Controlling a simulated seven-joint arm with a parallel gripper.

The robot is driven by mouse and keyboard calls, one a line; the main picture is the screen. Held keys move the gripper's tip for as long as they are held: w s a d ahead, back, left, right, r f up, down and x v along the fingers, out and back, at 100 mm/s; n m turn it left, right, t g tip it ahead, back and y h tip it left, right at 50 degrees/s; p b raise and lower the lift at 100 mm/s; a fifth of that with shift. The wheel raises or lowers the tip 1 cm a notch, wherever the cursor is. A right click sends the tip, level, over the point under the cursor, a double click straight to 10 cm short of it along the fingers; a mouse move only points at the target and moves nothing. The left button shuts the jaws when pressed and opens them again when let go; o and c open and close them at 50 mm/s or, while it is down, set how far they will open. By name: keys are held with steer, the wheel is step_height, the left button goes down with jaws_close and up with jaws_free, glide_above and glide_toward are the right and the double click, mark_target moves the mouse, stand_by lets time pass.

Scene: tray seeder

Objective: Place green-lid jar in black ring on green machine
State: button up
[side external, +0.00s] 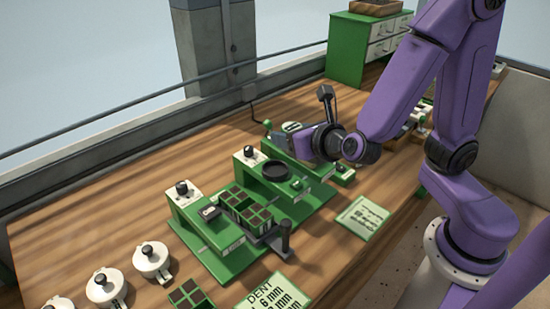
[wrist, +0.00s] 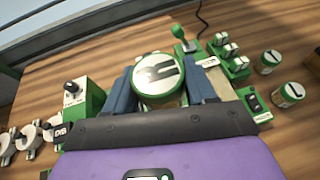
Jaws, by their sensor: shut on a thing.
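The green-lid jar (wrist: 158,78) is between my gripper's blue fingers in the wrist view, its round top pale with a dark mark and a green rim. My gripper (wrist: 161,88) is shut on it. In the side view my gripper (side external: 314,143) is behind and right of the black ring (side external: 275,170), apart from it, and the jar is hard to make out there. The black ring is an open, dark round holder on the green machine (side external: 195,225). In the wrist view the ring cannot be made out.
White lidded pots (side external: 105,287) stand at the front left. Dark-celled green trays (side external: 245,208) and an upright black handle (side external: 285,236) are on the machine's near side. A printed card (side external: 362,217) lies to its right. Other jars (wrist: 267,62) stand at right in the wrist view.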

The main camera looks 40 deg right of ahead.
glide_above(275, 172)
step_height(275, 172, down, 5)
steer(key=shift+d+f, duration=0.1)
steer(key=shift+f, duration=1.55)
steer(key=shift+f, duration=0.15)
steer(key=o, duration=1.1)
